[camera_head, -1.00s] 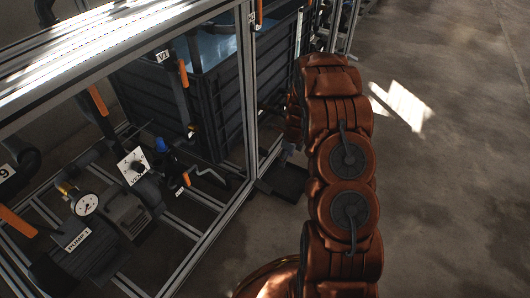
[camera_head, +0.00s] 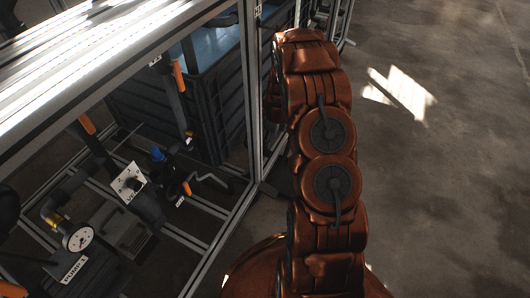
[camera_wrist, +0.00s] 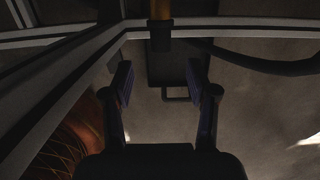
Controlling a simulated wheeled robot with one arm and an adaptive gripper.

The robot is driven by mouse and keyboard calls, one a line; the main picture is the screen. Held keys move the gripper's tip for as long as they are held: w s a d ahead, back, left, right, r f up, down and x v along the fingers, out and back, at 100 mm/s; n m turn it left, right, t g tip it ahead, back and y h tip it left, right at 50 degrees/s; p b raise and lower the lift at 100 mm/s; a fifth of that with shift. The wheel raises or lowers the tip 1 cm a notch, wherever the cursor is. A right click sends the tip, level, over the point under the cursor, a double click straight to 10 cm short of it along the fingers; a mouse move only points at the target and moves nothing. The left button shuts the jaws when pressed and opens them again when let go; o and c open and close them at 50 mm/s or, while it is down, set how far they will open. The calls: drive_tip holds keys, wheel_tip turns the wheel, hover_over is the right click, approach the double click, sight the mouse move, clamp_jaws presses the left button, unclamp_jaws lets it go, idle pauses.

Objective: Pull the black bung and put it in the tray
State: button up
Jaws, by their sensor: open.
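In the wrist view my gripper (camera_wrist: 160,82) is open, with its two fingers apart and nothing between them. A short black cylinder that looks like the black bung (camera_wrist: 160,32) is on the end of a yellowish pipe at the top middle, beyond and between the fingertips, apart from them. Behind it is a dark flat-sided thing with a handle loop, which may be the tray (camera_wrist: 181,68); the picture is dim. In the head view my arm hides the gripper and the bung.
A metal-framed rig (camera_head: 249,90) stands left of my arm, its rails close by. It holds a dark crate (camera_head: 215,110), a pressure gauge (camera_head: 77,238) and a pump (camera_head: 120,235). A dark hose (camera_wrist: 262,65) crosses at right in the wrist view. Open floor (camera_head: 440,190) lies right.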

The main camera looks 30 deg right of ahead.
sight(268, 151)
drive_tip(key=f+b, duration=0.1)
drive_tip(key=f, duration=0.1)
drive_tip(key=f+b, duration=0.2)
drive_tip(key=shift+w+f, duration=0.2)
drive_tip(key=shift+f, duration=0.1)
drive_tip(key=shift+w+a+f+p, duration=0.15)
drive_tip(key=shift+f+p, duration=0.3)
drive_tip(key=shift+f, duration=0.75)
drive_tip(key=shift+w+a+f+p, duration=0.15)
drive_tip(key=shift+f+p, duration=0.3)
drive_tip(key=shift+f, duration=0.7)
drive_tip(key=shift+r+p, duration=0.15)
drive_tip(key=shift+p, duration=0.5)
clamp_jaws()
